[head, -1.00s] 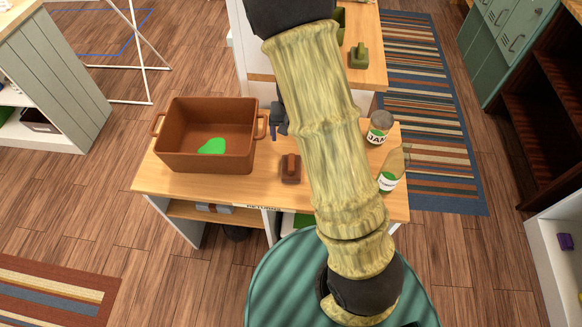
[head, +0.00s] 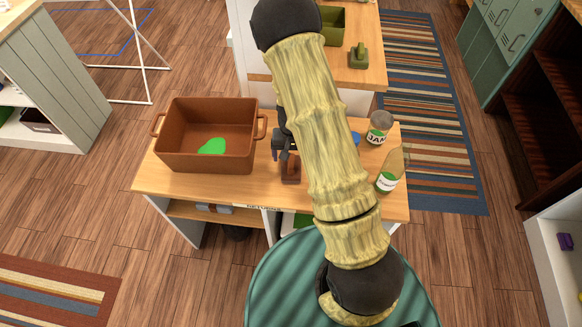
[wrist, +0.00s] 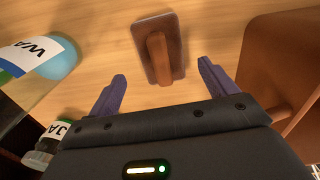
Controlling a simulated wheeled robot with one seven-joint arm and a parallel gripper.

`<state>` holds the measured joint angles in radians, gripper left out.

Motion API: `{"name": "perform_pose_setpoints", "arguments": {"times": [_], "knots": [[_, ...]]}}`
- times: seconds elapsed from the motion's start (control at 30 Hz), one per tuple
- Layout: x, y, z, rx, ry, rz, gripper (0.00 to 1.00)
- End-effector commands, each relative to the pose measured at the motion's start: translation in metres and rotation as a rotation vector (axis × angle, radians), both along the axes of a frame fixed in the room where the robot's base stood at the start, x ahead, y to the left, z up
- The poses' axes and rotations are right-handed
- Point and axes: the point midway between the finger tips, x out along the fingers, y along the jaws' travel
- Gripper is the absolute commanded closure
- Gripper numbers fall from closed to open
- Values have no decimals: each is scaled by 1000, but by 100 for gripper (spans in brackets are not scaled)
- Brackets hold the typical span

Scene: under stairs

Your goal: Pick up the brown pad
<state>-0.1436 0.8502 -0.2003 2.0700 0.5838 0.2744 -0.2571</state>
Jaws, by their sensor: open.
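The brown pad (head: 290,172) lies on the wooden table, a flat block with a raised handle bar on top. In the wrist view the brown pad (wrist: 161,50) is ahead of and between my open fingers, with bare table around it. My gripper (wrist: 162,80) is open and empty, its two purple fingers apart on either side of the pad's near end. In the head view my gripper (head: 281,152) is just above and behind the pad and partly hides it. I cannot tell the exact height between them.
A brown bin (head: 205,165) with a green patch inside stands left of the pad. A jar labelled JAM (head: 379,131) and a bottle (head: 391,170) stand to the right. A blue-topped item (wrist: 50,55) shows left in the wrist view. A green pad (head: 358,56) lies on the farther table.

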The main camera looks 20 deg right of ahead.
Motion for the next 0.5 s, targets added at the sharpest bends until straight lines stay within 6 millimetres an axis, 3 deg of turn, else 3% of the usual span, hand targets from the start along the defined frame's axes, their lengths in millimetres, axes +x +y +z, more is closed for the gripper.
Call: {"name": "perform_pose_setpoints", "arguments": {"times": [0.33,0.5], "knots": [[-5,5,-40,1,3,0,15],[-4,5,-51,0,0,-1,15]]}}
